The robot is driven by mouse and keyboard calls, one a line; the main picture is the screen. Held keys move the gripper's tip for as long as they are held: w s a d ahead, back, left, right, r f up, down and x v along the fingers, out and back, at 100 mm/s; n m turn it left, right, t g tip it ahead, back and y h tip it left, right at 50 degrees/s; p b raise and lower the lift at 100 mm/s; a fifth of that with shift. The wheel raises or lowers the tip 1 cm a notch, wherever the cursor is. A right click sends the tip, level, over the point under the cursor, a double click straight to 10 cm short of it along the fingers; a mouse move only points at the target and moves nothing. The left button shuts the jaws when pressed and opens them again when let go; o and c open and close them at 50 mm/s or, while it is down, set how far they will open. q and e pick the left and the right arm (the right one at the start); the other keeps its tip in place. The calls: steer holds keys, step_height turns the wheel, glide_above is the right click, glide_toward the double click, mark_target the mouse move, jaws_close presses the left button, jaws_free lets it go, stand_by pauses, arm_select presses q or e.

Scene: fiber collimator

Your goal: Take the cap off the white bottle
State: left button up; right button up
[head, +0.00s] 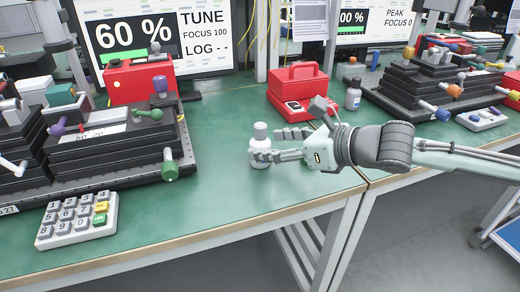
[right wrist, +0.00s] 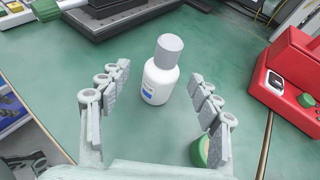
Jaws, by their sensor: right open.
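The white bottle (head: 259,146) stands upright on the green bench. Its pale grey cap (head: 260,130) is on top. In the right wrist view the bottle (right wrist: 158,85) shows a blue-marked label, with the grey cap (right wrist: 168,50) seated on its neck. My right gripper (head: 266,144) reaches in from the right with its fingers spread about the bottle's body. In the wrist view my open right gripper (right wrist: 160,76) has one finger on each side of the bottle, with gaps visible. My left gripper is not in view.
A red case (head: 298,92) and a second bottle (head: 353,97) stand behind on the right. A keypad (head: 78,219) and black stages with knobs (head: 110,150) are at the left. A round green object (right wrist: 204,152) is partly hidden behind my right finger. The bench front is clear.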

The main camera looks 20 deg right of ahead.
mark_target(257, 126)
steer(key=shift+x, duration=1.95)
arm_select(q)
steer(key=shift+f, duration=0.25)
arm_select(e)
steer(key=shift+d, duration=0.1)
steer(key=shift+c, duration=0.2)
steer(key=c, duration=1.3)
steer(key=shift+o, duration=0.2)
steer(key=shift+r, duration=0.45)
steer(key=r, duration=0.2)
steer(key=r+p, duration=0.1)
steer(key=r, duration=0.1)
steer(key=shift+a, duration=0.4)
arm_select(q)
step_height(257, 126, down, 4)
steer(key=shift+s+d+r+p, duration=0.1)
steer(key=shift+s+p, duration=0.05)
steer(key=shift+p, duration=0.25)
arm_select(e)
steer(key=s+a+r, duration=0.3)
steer(key=a+r, duration=0.3)
steer(key=a, duration=0.4)
steer(key=shift+a, duration=0.25)
